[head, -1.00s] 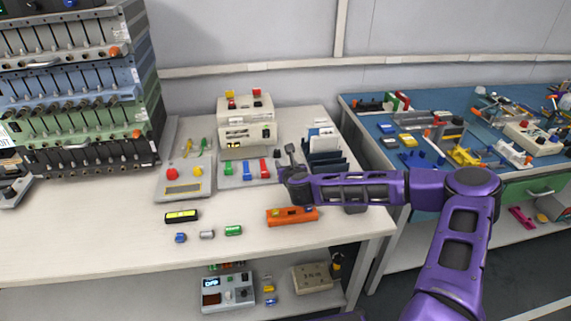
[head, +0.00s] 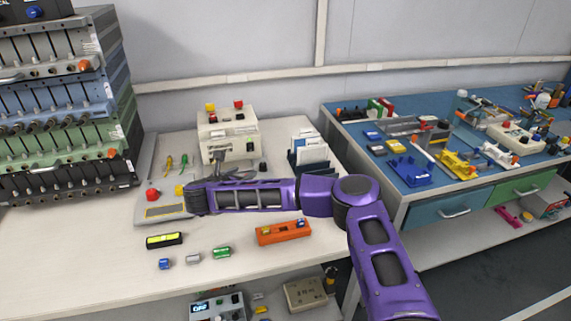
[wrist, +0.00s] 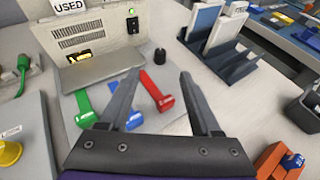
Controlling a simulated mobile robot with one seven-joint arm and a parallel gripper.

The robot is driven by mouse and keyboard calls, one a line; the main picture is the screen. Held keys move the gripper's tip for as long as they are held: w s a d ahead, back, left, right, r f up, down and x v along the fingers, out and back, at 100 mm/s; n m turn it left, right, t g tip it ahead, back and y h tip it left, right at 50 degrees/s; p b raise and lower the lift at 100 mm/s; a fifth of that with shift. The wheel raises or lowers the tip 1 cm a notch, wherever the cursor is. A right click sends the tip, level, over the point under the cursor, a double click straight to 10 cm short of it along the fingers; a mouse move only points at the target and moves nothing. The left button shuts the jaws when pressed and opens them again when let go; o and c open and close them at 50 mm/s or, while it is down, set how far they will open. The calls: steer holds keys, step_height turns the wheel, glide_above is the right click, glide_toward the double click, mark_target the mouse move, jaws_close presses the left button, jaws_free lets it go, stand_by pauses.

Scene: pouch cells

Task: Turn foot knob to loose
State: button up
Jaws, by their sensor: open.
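A small black knob (wrist: 160,56) stands upright on the grey base plate in front of the beige machine (wrist: 98,38); in the head view the black knob (head: 263,166) is at the machine's front right. I cannot read any mark on it. My gripper (wrist: 158,78) is open and empty, its two fingers spread with the knob beyond and between their tips in the wrist view, apart from it. In the head view my gripper (head: 224,158) is in front of the machine, left of the knob, and its forearm hides part of the base plate.
Red (wrist: 157,92), blue (wrist: 133,119) and green (wrist: 85,108) tabs lie around my fingers. A rack with upright plates (wrist: 222,45) stands right of the knob. A panel with a yellow button (wrist: 8,152) is at left. An orange block (head: 284,232) lies on the bench front.

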mark_target(263, 163)
steer(key=shift+s+a+f+h, duration=0.15)
steer(key=shift+s+a+h, duration=0.15)
steer(key=shift+s+a, duration=0.1)
steer(key=b+x, duration=0.2)
steer(key=x, duration=1.5)
steer(key=shift+f, duration=0.15)
steer(key=shift+d, duration=0.1)
steer(key=shift+c, duration=0.3)
jaws_close()
